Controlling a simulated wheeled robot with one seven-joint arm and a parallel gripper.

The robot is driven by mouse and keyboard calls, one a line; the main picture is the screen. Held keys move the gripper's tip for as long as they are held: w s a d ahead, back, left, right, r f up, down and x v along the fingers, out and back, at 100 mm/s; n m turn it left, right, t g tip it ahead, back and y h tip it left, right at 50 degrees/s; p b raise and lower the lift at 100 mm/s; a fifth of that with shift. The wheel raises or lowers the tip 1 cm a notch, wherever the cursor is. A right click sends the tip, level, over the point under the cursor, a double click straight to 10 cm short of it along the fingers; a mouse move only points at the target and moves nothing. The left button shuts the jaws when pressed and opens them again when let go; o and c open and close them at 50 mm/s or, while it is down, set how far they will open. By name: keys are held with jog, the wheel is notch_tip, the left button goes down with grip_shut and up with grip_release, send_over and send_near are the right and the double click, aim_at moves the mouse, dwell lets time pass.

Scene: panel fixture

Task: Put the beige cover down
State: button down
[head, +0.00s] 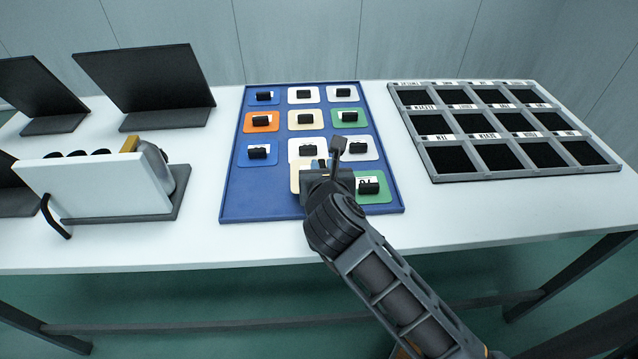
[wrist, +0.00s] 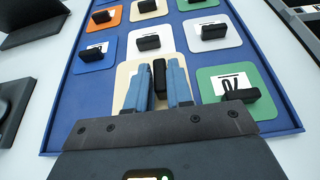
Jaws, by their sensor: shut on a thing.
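My gripper (wrist: 158,82) is shut on the black handle (wrist: 159,76) of a beige cover (wrist: 126,78), with one blue finger on each side of it. In the head view the gripper (head: 322,166) is over the near row of the blue tray (head: 265,208), and the held beige cover (head: 296,176) shows left of it, partly hidden. I cannot tell whether the cover touches the tray. Another beige cover (head: 298,118) lies in the middle column of the tray, further back.
A green cover (head: 381,195) lies right beside the held one, and a white cover (head: 296,145) just behind it. Blue, orange, white and green covers fill other spots. A grey compartment rack (head: 430,160) stands right; a white panel (head: 100,187) on a stand is left.

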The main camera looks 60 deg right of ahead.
jog(key=shift+w+a+f, duration=0.25)
jog(key=shift+w+f, duration=0.05)
jog(key=shift+f, duration=1.9)
jog(key=shift+f+b, duration=0.1)
jog(key=shift+b, duration=0.2)
jog(key=c, duration=1)
grip_release()
